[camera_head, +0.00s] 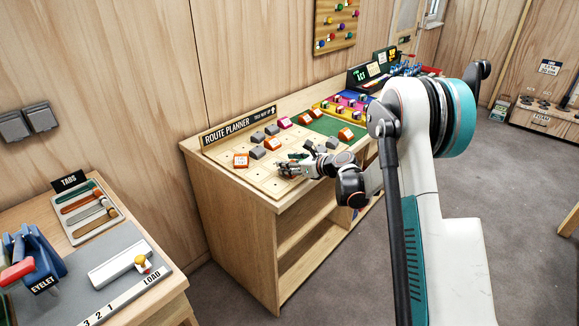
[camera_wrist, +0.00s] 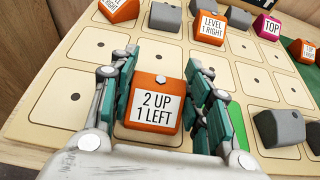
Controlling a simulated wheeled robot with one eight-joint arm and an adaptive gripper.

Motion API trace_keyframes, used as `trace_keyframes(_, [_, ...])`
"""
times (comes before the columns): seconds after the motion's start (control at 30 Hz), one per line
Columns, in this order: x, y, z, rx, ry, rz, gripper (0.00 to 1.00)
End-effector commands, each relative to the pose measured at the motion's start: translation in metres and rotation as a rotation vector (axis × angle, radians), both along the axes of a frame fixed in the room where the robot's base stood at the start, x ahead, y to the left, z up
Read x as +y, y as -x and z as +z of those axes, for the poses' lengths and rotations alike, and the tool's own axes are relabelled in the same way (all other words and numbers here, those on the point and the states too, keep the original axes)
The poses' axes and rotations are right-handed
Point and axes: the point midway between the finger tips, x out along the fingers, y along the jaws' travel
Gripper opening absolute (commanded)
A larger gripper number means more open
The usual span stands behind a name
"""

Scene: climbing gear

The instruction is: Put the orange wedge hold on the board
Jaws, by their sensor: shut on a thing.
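The orange wedge hold (camera_wrist: 156,106), labelled "2 UP 1 LEFT", sits between the two fingers of my gripper (camera_wrist: 161,78) in the wrist view. The teal finger pads close on its left and right sides. It is over a square of the pale wooden board (camera_wrist: 83,48); I cannot tell whether it touches the board. In the head view my gripper (camera_head: 288,169) is low over the front part of the board (camera_head: 262,178), and the held hold is hard to make out there.
Another orange hold (camera_wrist: 210,28), "LEVEL 1 RIGHT", a pink "TOP" hold (camera_wrist: 267,27) and grey holds (camera_wrist: 278,128) stand nearby. An orange hold (camera_head: 346,134) is on the green area (camera_head: 324,128). Bare board squares lie left of my gripper. The ROUTE PLANNER sign (camera_head: 238,126) stands behind.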

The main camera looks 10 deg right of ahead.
Motion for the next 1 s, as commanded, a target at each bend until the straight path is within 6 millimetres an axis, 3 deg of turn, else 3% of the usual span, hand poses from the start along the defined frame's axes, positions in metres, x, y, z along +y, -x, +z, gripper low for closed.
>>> trace_keyframes(0.27, [0.000, 0.000, -0.003, 0.000, 0.000, 0.000, 0.20])
trace_keyframes(0.3, [0.000, 0.000, -0.002, 0.000, 0.000, 0.000, 0.51])
trace_keyframes(0.37, [0.000, 0.000, -0.002, 0.000, 0.000, 0.000, 0.64])
trace_keyframes(0.8, [0.000, 0.000, 0.003, 0.000, 0.000, 0.000, 0.64])
trace_keyframes(1.0, [-0.018, 0.023, 0.016, 0.001, -0.001, -0.003, 0.64])
